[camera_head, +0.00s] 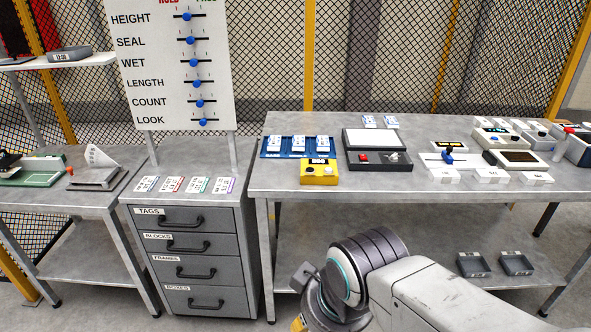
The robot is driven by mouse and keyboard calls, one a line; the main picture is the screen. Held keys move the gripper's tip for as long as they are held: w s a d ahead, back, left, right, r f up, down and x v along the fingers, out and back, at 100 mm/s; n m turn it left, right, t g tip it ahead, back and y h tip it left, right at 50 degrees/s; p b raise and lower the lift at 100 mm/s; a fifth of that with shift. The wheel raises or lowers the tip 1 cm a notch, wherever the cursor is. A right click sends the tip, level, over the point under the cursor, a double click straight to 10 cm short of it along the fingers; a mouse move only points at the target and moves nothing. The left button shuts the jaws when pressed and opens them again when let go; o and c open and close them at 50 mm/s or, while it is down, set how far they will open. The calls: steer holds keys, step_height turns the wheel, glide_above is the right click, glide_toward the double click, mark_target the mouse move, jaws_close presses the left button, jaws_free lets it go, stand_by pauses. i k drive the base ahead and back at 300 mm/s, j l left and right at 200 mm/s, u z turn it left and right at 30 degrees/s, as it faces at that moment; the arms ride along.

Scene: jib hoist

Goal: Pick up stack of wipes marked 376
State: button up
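No marking 376 is legible, so I cannot tell which item is the stack of wipes. Three small white packs with blue print (297,143) sit in a blue tray (265,153) at the left of the long bench. Two similar white packs (369,121) lie at its back edge. Several plain white blocks (492,177) lie along its front right. My gripper (298,324) is at the bottom edge, low in front of the bench and apart from these items. Only a yellow bit of it shows; its fingers are cut off.
A yellow device (319,172) stands before the blue tray, and a black-framed panel (376,151) beside it. Instruments crowd the bench's right. A drawer cabinet (190,245) with several cards on top stands left. Two dark trays (473,264) lie on the lower shelf.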

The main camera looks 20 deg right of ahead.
mark_target(491, 176)
steer(key=l+z, duration=0.45)
steer(key=l, duration=0.15)
steer(key=l+z, duration=0.45)
steer(key=l, duration=0.2)
steer(key=i+l+z, duration=0.15)
steer(key=l+z, duration=0.3)
steer(key=l, duration=0.15)
